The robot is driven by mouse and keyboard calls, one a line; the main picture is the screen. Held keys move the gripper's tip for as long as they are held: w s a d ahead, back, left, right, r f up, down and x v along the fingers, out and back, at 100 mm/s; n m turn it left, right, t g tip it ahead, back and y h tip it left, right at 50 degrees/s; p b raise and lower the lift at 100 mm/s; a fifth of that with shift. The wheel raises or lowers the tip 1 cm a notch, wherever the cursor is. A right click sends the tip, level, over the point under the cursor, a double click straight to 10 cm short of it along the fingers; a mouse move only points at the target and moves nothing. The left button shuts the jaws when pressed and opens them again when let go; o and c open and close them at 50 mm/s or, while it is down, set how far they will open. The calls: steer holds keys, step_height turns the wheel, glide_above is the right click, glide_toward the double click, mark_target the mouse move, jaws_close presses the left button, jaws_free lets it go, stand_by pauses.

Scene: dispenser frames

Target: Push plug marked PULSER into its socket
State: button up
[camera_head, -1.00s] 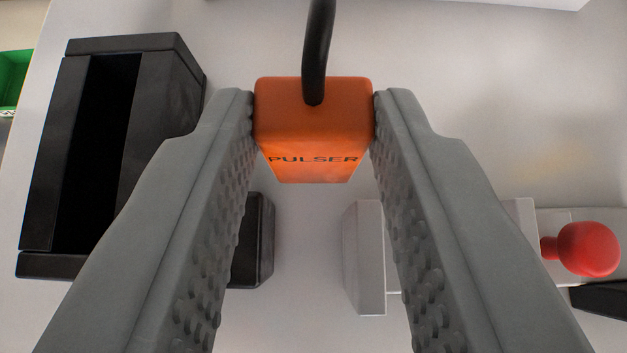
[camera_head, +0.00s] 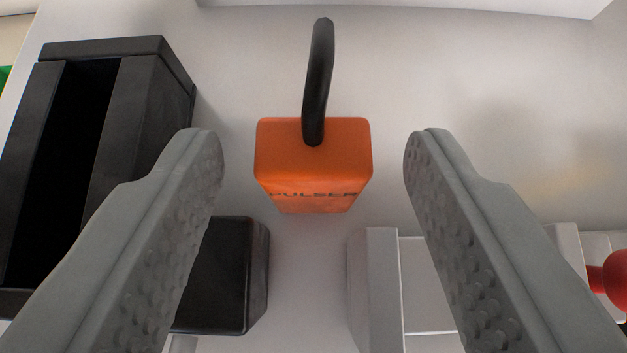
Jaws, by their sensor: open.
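The orange plug marked PULSER (camera_head: 314,168) is at the upper middle of the view, with a black cable (camera_head: 318,80) rising from its top. My gripper (camera_head: 313,150) is open, with one finger on each side of the plug. A clear gap shows between each finger and the plug, so neither touches it. The socket is not visible; the plug's lower end is out of sight, and I cannot tell how deep it sits.
A black open box (camera_head: 150,130) stands at the left. A smaller black block (camera_head: 222,275) is below the left finger. A pale grey block (camera_head: 378,290) is at the lower right. A red knob (camera_head: 613,280) is at the right edge. The pale panel above right is clear.

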steer(key=v, duration=1.2)
steer(key=shift+r, duration=0.1)
steer(key=s+d+f+t, duration=0.1)
steer(key=s+f+t, duration=0.15)
steer(key=s, duration=0.85)
steer(key=s+d+f+t, duration=0.1)
steer(key=s+f, duration=0.2)
steer(key=s, duration=0.8)
steer(key=s+f+t, duration=0.2)
steer(key=s+f, duration=1.1)
steer(key=s, duration=0.4)
steer(key=shift+s+d+t, duration=0.35)
steer(key=shift+d, duration=0.05)
steer(key=shift+f, duration=0.1)
steer(key=shift+c, duration=0.9)
